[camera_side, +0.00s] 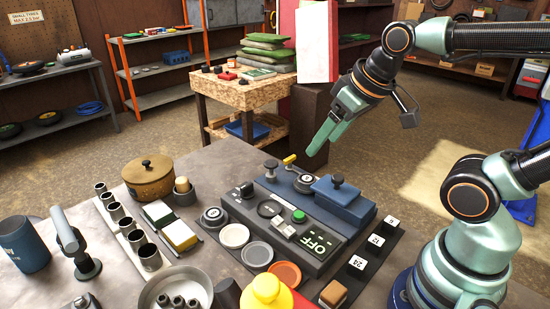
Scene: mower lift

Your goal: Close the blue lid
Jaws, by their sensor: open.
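The blue lid (345,198) is a thick blue slab with a black knob (337,179) on top. It lies flat at the right end of the grey and blue control box (318,255) on the workbench. I cannot tell whether it sits fully seated. My gripper (317,145) is open and empty. Its pale green fingers point down and left, above and behind the box, apart from the lid. One finger largely hides the other.
A yellow object (266,290) and round discs stand in front. A brown pot (149,180) and metal cups are at left.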

